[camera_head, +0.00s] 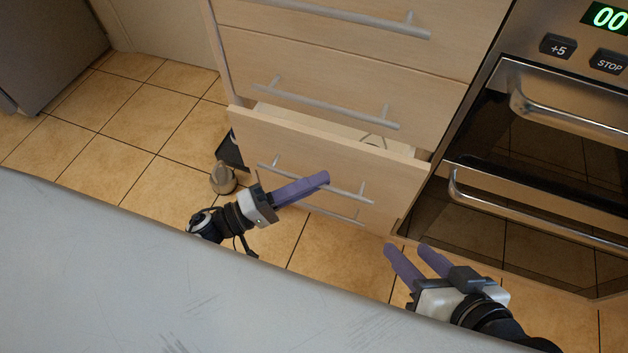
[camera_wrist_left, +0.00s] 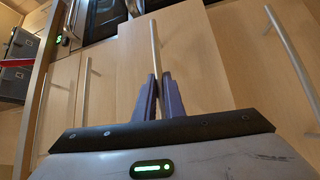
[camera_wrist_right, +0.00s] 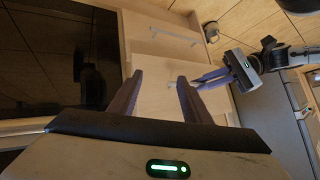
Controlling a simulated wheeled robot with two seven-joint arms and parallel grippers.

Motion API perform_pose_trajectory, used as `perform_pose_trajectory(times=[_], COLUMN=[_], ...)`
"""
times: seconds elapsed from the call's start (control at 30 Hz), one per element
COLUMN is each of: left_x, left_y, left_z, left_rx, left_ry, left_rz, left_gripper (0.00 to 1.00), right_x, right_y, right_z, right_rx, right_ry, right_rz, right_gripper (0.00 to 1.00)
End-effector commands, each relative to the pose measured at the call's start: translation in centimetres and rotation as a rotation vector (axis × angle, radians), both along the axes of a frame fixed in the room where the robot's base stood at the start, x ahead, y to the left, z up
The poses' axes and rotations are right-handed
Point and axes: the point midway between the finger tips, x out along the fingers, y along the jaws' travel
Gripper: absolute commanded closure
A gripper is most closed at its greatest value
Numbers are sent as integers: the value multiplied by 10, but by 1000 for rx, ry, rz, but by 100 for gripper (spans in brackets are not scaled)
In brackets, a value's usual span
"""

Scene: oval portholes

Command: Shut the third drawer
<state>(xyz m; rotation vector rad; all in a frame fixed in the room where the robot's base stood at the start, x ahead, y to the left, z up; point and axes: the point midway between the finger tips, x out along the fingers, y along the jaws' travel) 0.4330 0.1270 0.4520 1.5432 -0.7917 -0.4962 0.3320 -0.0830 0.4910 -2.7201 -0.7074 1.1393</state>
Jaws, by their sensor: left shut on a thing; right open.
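The third drawer (camera_head: 300,150) has a pale wood front and stands partly open. A strip of its inside shows behind the top edge of its front. Its grey bar handle (camera_head: 345,192) runs across the front. My left gripper (camera_head: 322,180) is at this handle. In the left wrist view, the purple fingers (camera_wrist_left: 158,92) are shut on the handle bar (camera_wrist_left: 154,50), one on each side. My right gripper (camera_head: 410,248) is open and empty, below and to the right of the drawer front. Its spread fingers also show in the right wrist view (camera_wrist_right: 158,82).
Drawers above, with bar handles (camera_head: 330,105), look shut. A steel oven (camera_head: 540,160) with two bar handles stands to the right. A small metal object (camera_head: 223,178) is on the tiled floor left of the drawer. A grey scratched surface (camera_head: 200,290) fills the near side.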

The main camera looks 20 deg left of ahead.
Motion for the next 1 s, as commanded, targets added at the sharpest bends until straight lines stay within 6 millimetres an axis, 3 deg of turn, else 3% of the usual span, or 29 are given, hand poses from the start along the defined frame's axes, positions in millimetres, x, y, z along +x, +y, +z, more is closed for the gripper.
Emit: perform_pose_trajectory(times=[0.27,0.4,0.9,0.93,1.0], left_x=[18,33,46,46,46], left_y=[-9,-9,-4,-4,-4], left_z=[8,8,2,2,2], left_rx=[-18,-18,-3,-3,-2], left_ry=[-6,-6,-3,-4,-3], left_rz=[-19,-18,-2,-1,0], left_gripper=[100,100,100,86,83], right_x=[-1,-8,-11,-11,-11], right_y=[-6,-15,-21,-21,-21], right_z=[8,-16,-28,-28,-28], right_rx=[-40,-99,-135,-135,-135], right_ry=[11,74,101,101,100], right_rz=[0,0,2,2,1], right_gripper=[56,56,56,56,56])
